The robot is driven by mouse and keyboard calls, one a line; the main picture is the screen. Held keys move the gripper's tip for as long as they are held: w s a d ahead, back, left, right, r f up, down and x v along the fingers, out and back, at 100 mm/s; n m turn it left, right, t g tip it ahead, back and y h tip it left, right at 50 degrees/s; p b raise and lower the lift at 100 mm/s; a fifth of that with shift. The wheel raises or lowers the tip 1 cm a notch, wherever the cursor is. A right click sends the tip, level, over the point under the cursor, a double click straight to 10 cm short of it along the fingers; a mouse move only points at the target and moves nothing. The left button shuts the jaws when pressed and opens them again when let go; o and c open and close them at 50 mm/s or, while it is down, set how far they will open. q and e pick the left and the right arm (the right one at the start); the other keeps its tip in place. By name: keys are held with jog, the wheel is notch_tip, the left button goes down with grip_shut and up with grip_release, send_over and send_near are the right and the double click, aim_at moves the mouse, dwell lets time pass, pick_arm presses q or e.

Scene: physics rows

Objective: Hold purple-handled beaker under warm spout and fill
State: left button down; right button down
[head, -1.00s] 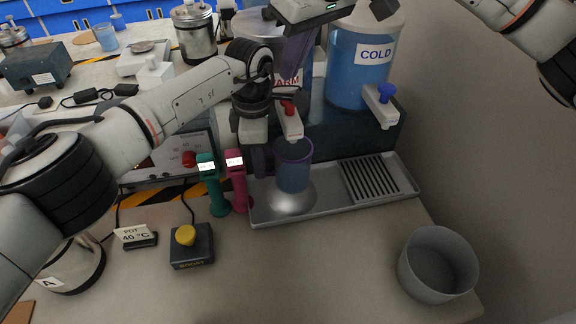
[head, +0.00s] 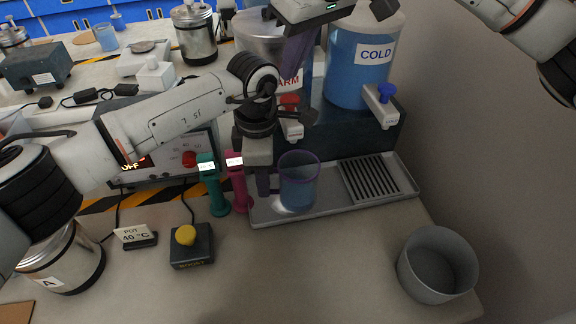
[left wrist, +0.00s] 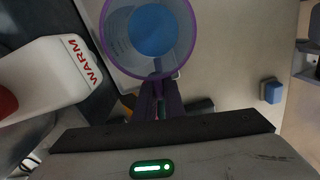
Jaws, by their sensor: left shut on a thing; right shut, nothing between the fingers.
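The clear beaker (head: 298,188) with a purple rim and handle is upright over the left part of the drip tray and holds blue liquid. My left gripper (head: 262,182) is shut on its purple handle; the left wrist view shows the grip (left wrist: 158,98) and the beaker from above (left wrist: 125,45). The warm spout (head: 292,130), with a red tap (head: 288,103), is behind and above the beaker; the spout (left wrist: 45,75) is left of the beaker in the left wrist view. No stream shows. My right gripper (head: 297,48) is shut and empty in front of the warm container (head: 262,28).
The cold container (head: 355,70) with a blue tap stands at the right. The drip tray (head: 330,204) has a grate on its right. A grey bowl (head: 438,265) stands front right. Teal and pink upright handles (head: 218,200) and a yellow-button box (head: 191,248) are left of the tray.

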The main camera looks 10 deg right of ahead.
pick_arm(q)
jog(key=shift+s, duration=2.5)
